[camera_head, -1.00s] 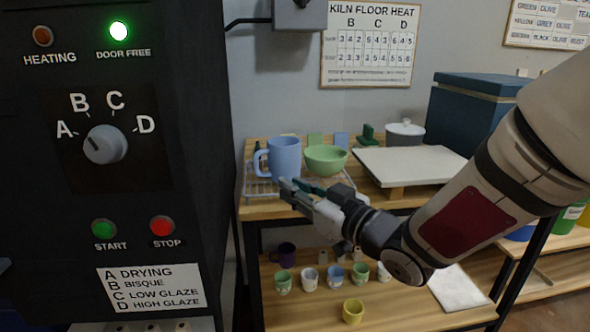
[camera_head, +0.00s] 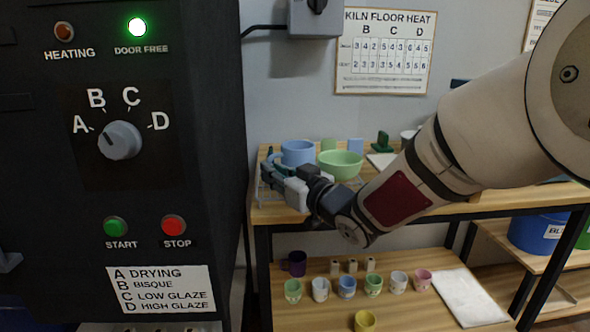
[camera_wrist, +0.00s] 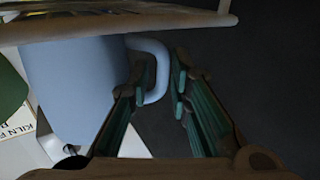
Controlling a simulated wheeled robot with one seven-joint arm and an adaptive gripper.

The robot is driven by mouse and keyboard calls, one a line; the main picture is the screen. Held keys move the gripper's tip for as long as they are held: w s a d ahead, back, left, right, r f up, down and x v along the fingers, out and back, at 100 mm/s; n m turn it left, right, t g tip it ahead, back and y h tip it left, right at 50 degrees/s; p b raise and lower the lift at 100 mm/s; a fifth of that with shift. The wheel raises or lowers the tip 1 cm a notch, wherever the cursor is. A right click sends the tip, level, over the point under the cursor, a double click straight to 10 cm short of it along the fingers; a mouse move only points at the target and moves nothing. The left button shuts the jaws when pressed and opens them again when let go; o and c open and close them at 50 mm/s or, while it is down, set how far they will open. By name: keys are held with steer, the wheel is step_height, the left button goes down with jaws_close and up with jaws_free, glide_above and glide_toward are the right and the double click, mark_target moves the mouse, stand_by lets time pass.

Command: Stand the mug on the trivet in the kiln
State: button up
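A light blue mug (camera_head: 298,152) stands at the left end of the upper shelf, its lower part hidden behind my gripper. In the wrist view the mug's blue body (camera_wrist: 80,85) fills the left, with its handle (camera_wrist: 160,65) toward the middle. My gripper (camera_wrist: 163,82) is open, its two green-padded fingers on either side of the handle's outer bar; I cannot tell whether they touch it. In the head view my gripper (camera_head: 270,170) is at the mug's left front. The trivet and the kiln's inside are not in view.
The black kiln front (camera_head: 190,190) with dial and lit green lamp stands close on the left. A green bowl (camera_head: 340,165) sits just right of the mug. Small cups and a purple mug (camera_head: 293,263) stand on the lower shelf (camera_head: 410,315).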

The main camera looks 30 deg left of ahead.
steer(key=shift+c, duration=0.3)
jaws_close()
steer(key=shift+r, duration=0.1)
